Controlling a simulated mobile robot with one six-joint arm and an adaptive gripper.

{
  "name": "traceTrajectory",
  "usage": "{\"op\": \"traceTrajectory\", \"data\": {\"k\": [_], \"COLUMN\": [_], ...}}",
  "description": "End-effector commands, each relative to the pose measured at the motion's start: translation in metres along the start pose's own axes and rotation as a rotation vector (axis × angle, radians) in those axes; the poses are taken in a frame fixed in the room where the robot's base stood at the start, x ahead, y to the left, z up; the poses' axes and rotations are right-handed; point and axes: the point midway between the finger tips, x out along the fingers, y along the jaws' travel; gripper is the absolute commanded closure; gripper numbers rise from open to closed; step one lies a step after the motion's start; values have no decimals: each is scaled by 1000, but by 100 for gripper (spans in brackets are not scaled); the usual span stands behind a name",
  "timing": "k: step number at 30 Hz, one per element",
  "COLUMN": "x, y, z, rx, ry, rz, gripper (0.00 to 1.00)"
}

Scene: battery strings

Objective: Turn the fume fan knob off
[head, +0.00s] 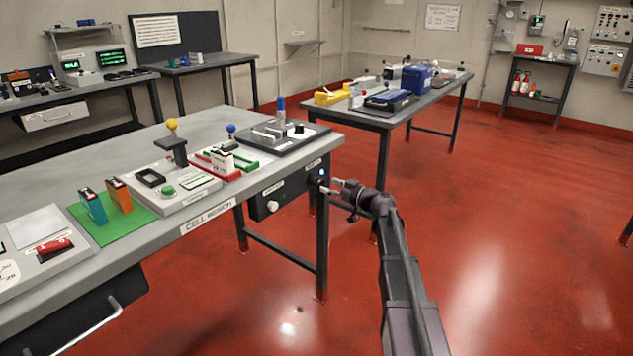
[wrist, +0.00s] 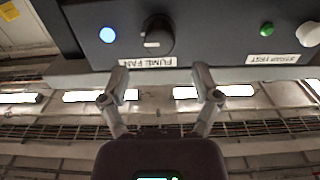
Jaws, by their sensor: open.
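The fume fan knob (wrist: 158,36) is a dark round knob on a dark panel, at the top middle of the wrist view. A white mark shows on its lower left in that view. A lit blue lamp (wrist: 107,35) sits left of it, and the upside-down FUME FAN label (wrist: 147,63) is just below. My gripper (wrist: 162,82) is open and empty, its two fingers apart and below the knob in the picture, not around it. In the head view my gripper (head: 338,187) is close to the panel at the right end of the cell bench (head: 215,202).
A green button (wrist: 267,29) and a pale knob (wrist: 308,34) sit further right on the panel in the wrist view. A bench leg (head: 322,245) stands under the panel end. The red floor (head: 500,210) right of my arm is clear.

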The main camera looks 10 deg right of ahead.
Motion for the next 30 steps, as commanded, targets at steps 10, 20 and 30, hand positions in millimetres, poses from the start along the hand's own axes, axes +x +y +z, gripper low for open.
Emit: {"op": "traceTrajectory", "data": {"k": [10,20,30], "x": [46,55,55], "y": [1,0,0], "z": [0,0,0], "rx": [0,0,0], "ry": [0,0,0], "rz": [-1,0,0], "gripper": [19,19,64]}}
